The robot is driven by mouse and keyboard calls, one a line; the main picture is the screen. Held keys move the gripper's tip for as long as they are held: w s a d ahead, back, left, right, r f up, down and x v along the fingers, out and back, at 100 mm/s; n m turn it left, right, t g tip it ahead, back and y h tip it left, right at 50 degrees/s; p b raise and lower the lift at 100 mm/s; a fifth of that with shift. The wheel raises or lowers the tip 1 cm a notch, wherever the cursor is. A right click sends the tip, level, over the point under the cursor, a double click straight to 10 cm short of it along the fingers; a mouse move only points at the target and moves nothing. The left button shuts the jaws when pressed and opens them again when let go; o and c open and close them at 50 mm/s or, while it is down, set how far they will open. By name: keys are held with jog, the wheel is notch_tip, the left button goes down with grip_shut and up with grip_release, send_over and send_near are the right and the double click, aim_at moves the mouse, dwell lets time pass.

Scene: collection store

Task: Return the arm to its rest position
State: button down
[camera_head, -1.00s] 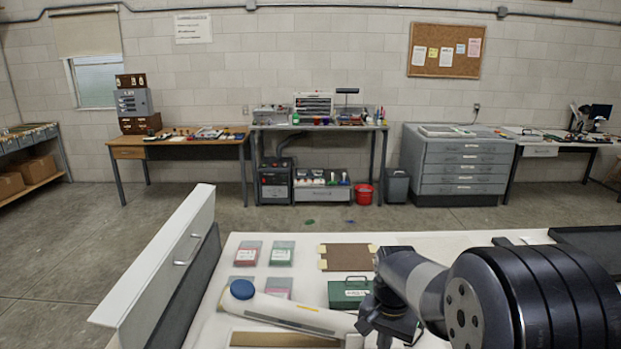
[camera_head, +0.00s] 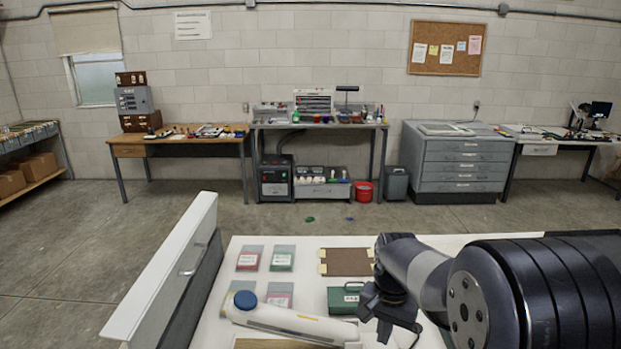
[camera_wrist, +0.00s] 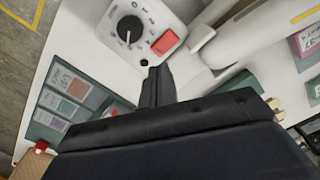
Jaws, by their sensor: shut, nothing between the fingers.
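My arm reaches in from the right of the head view, and its elbow and wrist hang over the white table (camera_head: 226,320). My gripper (camera_wrist: 155,72) shows in the wrist view with its fingers together and nothing between them. In the head view the gripper end (camera_head: 388,310) is a dark shape just right of a green box (camera_head: 341,300); its fingertips are hard to make out there. In the wrist view the fingertips point toward a white device (camera_wrist: 140,28) with a black dial and a red switch. I cannot tell how far apart they are.
A white tube-like arm with a blue cap (camera_head: 245,300) lies across the table. Small cards (camera_head: 282,258) and a brown board (camera_head: 346,262) lie behind it. A tall white panel with a handle (camera_head: 166,270) stands along the left edge. Open floor (camera_head: 300,218) lies beyond.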

notch_tip(320, 180, down, 7)
jog(key=b, duration=0.7)
jog(key=shift+f, duration=0.2)
notch_tip(320, 180, up, 9)
jog(key=p, duration=0.7)
